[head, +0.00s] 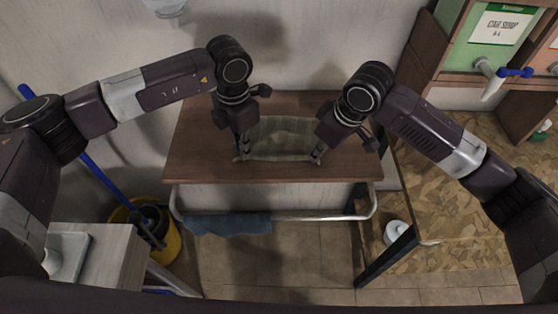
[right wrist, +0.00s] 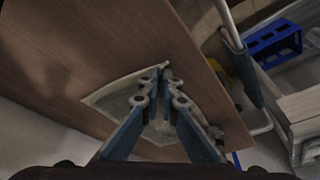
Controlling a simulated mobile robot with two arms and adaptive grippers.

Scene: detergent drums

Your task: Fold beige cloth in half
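The beige cloth (head: 283,137) lies on the brown wooden tabletop, spread between my two grippers. My left gripper (head: 241,157) is at the cloth's near left corner, with its fingers close together on it. My right gripper (head: 317,154) is at the near right corner. In the right wrist view, the fingertips of my right gripper (right wrist: 160,72) come together on the edge of the cloth (right wrist: 112,97). Its fingers cover part of the cloth there.
The wooden table (head: 200,150) has a front rail (head: 320,216) with a blue cloth (head: 228,224) hanging on it. A yellow bucket (head: 171,247) stands at the left. A patterned counter (head: 450,257) with dispensers is at the right. The tabletop beside the cloth is clear.

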